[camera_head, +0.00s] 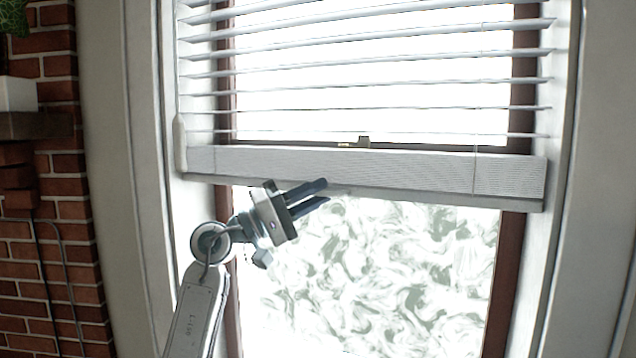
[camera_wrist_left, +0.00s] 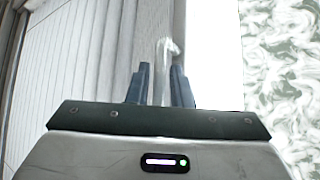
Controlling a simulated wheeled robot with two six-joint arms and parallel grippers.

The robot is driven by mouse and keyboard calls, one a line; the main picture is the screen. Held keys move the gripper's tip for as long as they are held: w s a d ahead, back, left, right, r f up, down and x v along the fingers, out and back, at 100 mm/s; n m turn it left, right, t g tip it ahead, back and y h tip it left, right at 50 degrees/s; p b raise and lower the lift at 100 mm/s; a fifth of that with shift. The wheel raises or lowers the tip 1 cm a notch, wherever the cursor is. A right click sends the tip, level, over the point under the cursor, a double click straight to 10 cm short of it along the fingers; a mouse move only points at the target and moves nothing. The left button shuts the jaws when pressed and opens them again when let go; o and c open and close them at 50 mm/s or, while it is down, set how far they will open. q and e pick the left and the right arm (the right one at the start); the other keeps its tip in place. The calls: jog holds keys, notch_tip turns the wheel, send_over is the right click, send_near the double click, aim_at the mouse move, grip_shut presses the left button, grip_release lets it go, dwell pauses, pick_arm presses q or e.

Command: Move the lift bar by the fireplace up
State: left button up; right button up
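The lift bar (camera_head: 400,173) is the wide pale bottom rail of the white window blind, hanging partway down the window and tilted slightly down to the right. My left gripper (camera_head: 318,192) is at the lower edge of the bar, left of its middle. Its two dark blue fingers are apart, the upper one overlapping the bar's lower edge in the head view and the other just below it. In the left wrist view the fingers (camera_wrist_left: 160,85) stand apart with the bar's pale edge (camera_wrist_left: 163,50) seen between them. I cannot tell whether they touch it. My right gripper is out of view.
Blind slats (camera_head: 380,77) hang above the bar. A bright window pane (camera_head: 370,280) with a swirled pattern lies below, in a brown frame (camera_head: 505,280). A red brick wall (camera_head: 50,240) with a shelf (camera_head: 35,125) stands at the left.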

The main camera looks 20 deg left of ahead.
pick_arm(q)
jog(key=shift+w+d+r, duration=0.15)
jog(key=shift+w+d, duration=0.1)
jog(key=shift+d, duration=0.05)
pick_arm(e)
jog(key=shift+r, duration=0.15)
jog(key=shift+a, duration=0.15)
pick_arm(q)
grip_shut()
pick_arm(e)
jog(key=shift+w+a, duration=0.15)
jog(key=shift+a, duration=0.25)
